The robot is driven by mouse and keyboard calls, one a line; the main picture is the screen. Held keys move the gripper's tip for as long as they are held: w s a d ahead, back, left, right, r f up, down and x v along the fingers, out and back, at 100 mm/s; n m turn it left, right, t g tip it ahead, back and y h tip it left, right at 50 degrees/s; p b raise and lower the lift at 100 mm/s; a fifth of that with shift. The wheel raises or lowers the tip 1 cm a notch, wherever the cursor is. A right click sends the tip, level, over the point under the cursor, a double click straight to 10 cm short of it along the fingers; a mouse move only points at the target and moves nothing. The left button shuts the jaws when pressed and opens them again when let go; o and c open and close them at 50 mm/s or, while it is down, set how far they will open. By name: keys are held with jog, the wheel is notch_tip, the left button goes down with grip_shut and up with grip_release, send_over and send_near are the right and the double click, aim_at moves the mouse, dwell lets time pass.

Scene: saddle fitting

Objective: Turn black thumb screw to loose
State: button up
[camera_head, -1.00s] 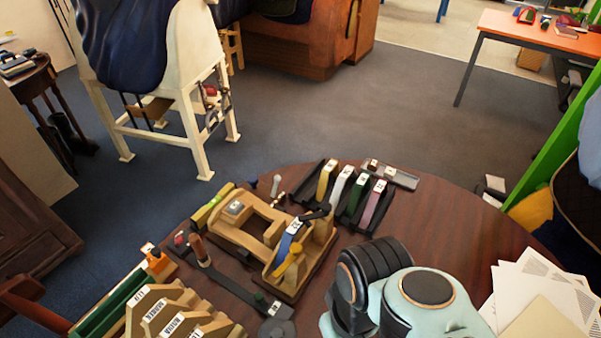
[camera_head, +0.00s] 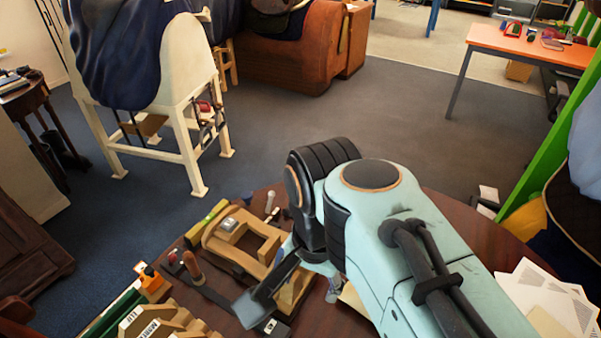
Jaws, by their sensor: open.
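The wooden fixture (camera_head: 245,238) sits on the round dark table, its right part covered by my arm. I cannot make out the black thumb screw; that side of the fixture is hidden behind my arm and gripper. My gripper (camera_head: 290,297) is open over the right front of the fixture. One dark finger slants down to the left across the fixture's front, and a pale grey tip shows to the right. I cannot tell whether either finger touches the fixture, and I see nothing held.
A brown-handled tool (camera_head: 193,267) lies left of the fixture. Slotted wooden blocks (camera_head: 150,323) and a green tray (camera_head: 112,312) stand at the front left. Papers (camera_head: 548,300) lie at the right. My arm covers much of the table's middle.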

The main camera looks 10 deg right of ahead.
jog(key=w+d+m+y, duration=0.15)
jog(key=w+m, duration=0.55)
jog(key=w, duration=1)
jog(key=w+d+f+m+g+y, duration=0.1)
jog(key=w+d+f+m+y, duration=0.3)
jog(key=d+f, duration=0.7)
jog(key=shift+n+h, duration=0.3)
jog(key=shift+h, duration=0.15)
jog(key=x, duration=0.4)
jog(key=w+x, duration=0.1)
jog(key=x, duration=0.1)
jog(key=shift+a+f, duration=0.1)
jog(key=shift+a, duration=0.15)
grip_shut()
